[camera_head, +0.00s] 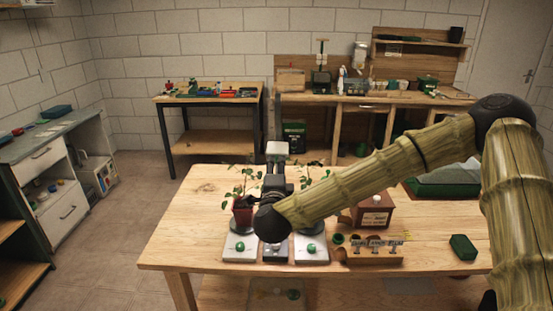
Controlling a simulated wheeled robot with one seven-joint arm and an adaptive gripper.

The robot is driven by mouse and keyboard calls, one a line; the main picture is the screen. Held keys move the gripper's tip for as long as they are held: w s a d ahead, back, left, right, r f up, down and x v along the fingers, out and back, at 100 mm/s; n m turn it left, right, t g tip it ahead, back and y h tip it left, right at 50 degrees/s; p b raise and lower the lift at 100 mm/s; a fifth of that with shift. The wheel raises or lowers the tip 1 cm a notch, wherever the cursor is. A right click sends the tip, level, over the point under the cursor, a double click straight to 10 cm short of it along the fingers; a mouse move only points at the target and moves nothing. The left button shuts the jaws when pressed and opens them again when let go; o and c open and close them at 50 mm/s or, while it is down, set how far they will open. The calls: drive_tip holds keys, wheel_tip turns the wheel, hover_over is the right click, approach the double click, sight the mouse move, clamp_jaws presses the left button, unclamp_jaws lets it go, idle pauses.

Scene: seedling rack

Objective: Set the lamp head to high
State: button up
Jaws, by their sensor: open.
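A slim dark post (278,115) stands upright at the middle of the wooden table. A pale grey block, which looks like the lamp head (277,148), is on this post below its top. My gripper (276,165) is dark and open, right at or just in front of the block's lower side. I cannot tell whether its fingers touch the block. My wrist and arm hide the middle of the post. A grey base plate (275,254) shows below my wrist.
A red pot with a seedling (243,212) stands left of my wrist. Another seedling (318,172) is partly hidden behind my arm. White units with green knobs (240,248) (311,249) flank the base. A wooden label rack (375,257) and brown box (376,211) stand right. The table's left end is clear.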

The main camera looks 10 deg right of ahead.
sight(277, 161)
drive_tip(key=shift+p+x, duration=0.7)
drive_tip(key=shift+x, duration=2.45)
clamp_jaws()
